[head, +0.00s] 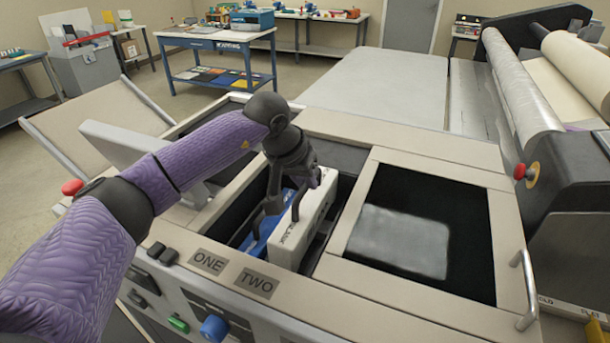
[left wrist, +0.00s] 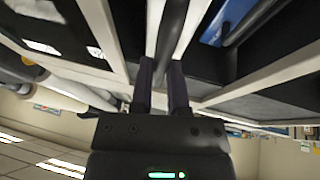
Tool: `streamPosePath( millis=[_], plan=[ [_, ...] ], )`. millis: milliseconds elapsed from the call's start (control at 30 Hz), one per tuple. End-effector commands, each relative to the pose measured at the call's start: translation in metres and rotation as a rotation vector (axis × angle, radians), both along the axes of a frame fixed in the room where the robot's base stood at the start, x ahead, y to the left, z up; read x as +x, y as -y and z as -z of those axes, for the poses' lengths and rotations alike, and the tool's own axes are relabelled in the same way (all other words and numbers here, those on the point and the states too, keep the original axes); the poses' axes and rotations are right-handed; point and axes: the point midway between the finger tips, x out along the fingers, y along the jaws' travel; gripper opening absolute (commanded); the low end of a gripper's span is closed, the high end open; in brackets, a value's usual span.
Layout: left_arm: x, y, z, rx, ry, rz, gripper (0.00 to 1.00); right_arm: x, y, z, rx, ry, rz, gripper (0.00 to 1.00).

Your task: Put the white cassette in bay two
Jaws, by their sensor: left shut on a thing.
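The white cassette (head: 296,238) stands upright, its lower part down in the open well behind the label TWO (head: 257,283). Its top still stands above the rim. My left gripper (head: 308,180) is over it, shut on its dark handle. In the left wrist view the two fingers (left wrist: 162,88) are close together around a dark bar. A blue cassette (head: 262,232) sits beside the white one on the left, behind the label ONE (head: 209,262). The bottom of the white cassette is hidden, so I cannot tell whether it touches the floor of the bay. My right gripper is not in view.
A raised lid (head: 140,145) stands left of the well. A dark glass panel (head: 422,228) lies to its right. A large roller (head: 520,88) and a red knob (head: 521,170) are at the right. A blue knob (head: 214,328) is on the front panel.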

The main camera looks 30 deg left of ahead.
Motion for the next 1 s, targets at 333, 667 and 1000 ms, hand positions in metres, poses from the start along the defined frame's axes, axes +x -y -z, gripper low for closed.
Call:
streamPosePath(
  millis=[333,667,1000],
  plan=[
    [0.0,0.0,0.036,-0.001,0.002,-0.001,0.0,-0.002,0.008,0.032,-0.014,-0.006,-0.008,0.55],
    [0.0,0.0,0.067,-0.001,0.002,-0.001,0.0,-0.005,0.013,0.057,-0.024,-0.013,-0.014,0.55],
    [0.0,0.0,0.082,-0.001,0.002,-0.001,0.0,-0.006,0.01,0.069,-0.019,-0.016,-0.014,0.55]
  ],
)
